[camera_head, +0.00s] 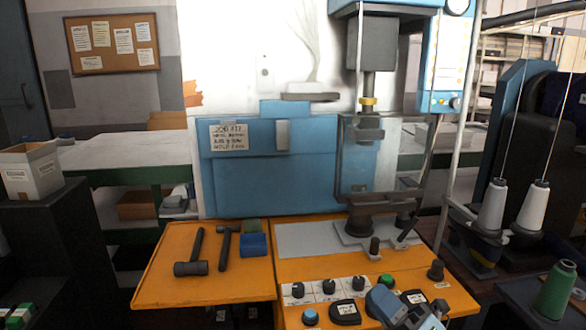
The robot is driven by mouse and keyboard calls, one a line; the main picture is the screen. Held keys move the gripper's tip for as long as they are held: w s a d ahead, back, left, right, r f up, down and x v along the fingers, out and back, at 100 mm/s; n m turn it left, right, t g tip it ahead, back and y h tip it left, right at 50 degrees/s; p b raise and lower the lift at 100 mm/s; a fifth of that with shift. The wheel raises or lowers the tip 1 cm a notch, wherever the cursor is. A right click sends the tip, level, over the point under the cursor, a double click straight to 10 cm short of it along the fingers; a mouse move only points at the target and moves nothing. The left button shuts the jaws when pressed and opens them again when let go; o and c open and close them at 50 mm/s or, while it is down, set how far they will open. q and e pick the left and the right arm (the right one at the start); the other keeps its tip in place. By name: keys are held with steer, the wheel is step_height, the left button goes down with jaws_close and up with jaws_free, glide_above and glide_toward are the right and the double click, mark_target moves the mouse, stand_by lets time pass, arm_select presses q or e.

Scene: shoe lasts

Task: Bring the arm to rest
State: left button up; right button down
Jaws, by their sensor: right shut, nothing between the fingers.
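My right gripper (408,310) shows at the bottom edge, right of centre, as blue and grey parts low over the front of the orange machine table (205,295). It is shut and holds nothing. Its lower part is cut off by the picture edge. My left gripper is not in view.
A blue press machine (255,180) stands behind the table, with a clear guard around its ram. Two hammers (190,268) (225,250) and a blue block (254,245) lie on the table's left part. Knobs and buttons (328,287) line its front. Thread cones (531,208) stand at right.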

steer(key=s+d+f+m+g+h, duration=0.15)
steer(key=s+f+m+h, duration=0.35)
steer(key=f+m, duration=0.5)
steer(key=s+d+f+m+g+h, duration=0.1)
steer(key=s+f+m+g+h, duration=0.25)
steer(key=s+f+m, duration=0.6)
steer(key=s+d+f+m+g+h, duration=0.1)
steer(key=s+d+f+m+h, duration=0.3)
steer(key=f, duration=0.9)
arm_select(q)
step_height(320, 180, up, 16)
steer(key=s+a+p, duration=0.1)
steer(key=p, duration=2)
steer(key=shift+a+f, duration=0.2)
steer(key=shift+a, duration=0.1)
arm_select(e)
step_height(320, 180, up, 16)
steer(key=a+m, duration=0.1)
steer(key=m, duration=0.1)
steer(key=shift+w+f+h, duration=0.15)
steer(key=shift+h, duration=0.3)
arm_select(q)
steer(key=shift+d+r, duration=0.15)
arm_select(e)
steer(key=c, duration=1.8)
jaws_free()
